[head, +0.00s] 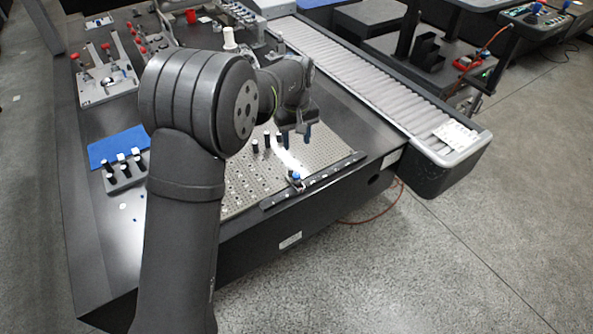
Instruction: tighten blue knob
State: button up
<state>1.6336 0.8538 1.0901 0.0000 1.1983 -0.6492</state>
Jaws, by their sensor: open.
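A small blue knob (296,176) sits at the near edge of the perforated metal plate (240,188), by a dark rail (325,178) along that edge. My gripper (296,138) is above the plate and points down, up and behind the knob in the head view. Its jaws are open, and I see nothing between them. A gap shows between the gripper and the knob.
Several black pegs (255,146) stand on the plate left of my gripper. A roller conveyor (370,80) runs along the right side. A blue mat (115,147) and a small rack (123,174) are at the left. My arm hides part of the table.

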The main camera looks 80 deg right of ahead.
aim_at(296, 175)
notch_tip(296, 175, down, 14)
jog(key=shift+f, duration=0.1)
dwell(0.4)
grip_shut()
